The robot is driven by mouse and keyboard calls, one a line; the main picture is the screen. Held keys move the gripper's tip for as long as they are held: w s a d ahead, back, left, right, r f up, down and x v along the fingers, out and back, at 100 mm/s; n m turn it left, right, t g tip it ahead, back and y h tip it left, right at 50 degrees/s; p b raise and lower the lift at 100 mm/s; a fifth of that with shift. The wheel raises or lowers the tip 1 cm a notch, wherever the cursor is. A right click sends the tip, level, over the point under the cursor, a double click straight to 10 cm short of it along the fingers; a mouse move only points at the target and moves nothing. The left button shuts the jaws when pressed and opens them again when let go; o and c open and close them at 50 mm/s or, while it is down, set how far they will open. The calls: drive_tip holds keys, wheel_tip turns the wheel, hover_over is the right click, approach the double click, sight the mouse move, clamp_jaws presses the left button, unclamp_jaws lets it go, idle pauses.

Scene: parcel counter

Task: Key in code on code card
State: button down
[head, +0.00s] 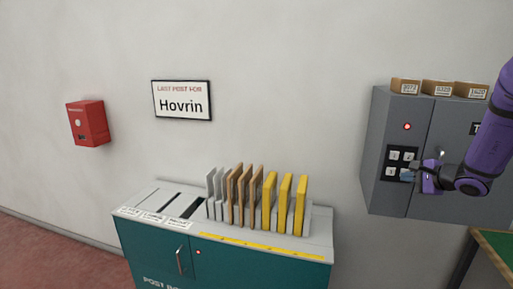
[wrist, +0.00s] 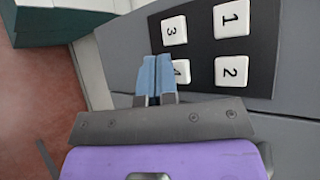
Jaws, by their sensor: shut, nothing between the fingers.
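The keypad (head: 394,152) is a dark panel with white keys on the front of a grey cabinet (head: 383,104) at the right of the head view. In the wrist view the keys read 1 (wrist: 232,18), 2 (wrist: 231,70), 3 (wrist: 174,30) and 4 (wrist: 183,72). My gripper (wrist: 158,58) is shut and empty, its blue fingertips in front of the keypad's edge and partly covering key 4. I cannot tell whether they touch it. In the head view my gripper (head: 409,176) is at the keypad's lower right. I cannot pick out a code card for certain.
A red light (head: 407,126) shows above the keypad. Cardboard boxes (head: 437,87) with number labels stand on the cabinet. A sign (head: 182,100) reads "Last post for Hovrin". A red box (head: 88,123) hangs left. A teal counter (head: 260,265) holds upright parcels (head: 269,203).

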drive_tip(key=shift+w, duration=0.15)
idle(0.3)
drive_tip(key=shift+w+d, duration=0.15)
drive_tip(key=shift+w, duration=0.15)
idle(0.4)
drive_tip(key=shift+s, duration=0.45)
drive_tip(key=shift+s, duration=0.1)
drive_tip(key=shift+s+a, duration=0.35)
drive_tip(key=shift+s, duration=0.6)
drive_tip(key=shift+s+a, duration=0.3)
drive_tip(key=shift+s, duration=0.6)
drive_tip(key=shift+s+a, duration=0.35)
drive_tip(key=shift+s, duration=0.6)
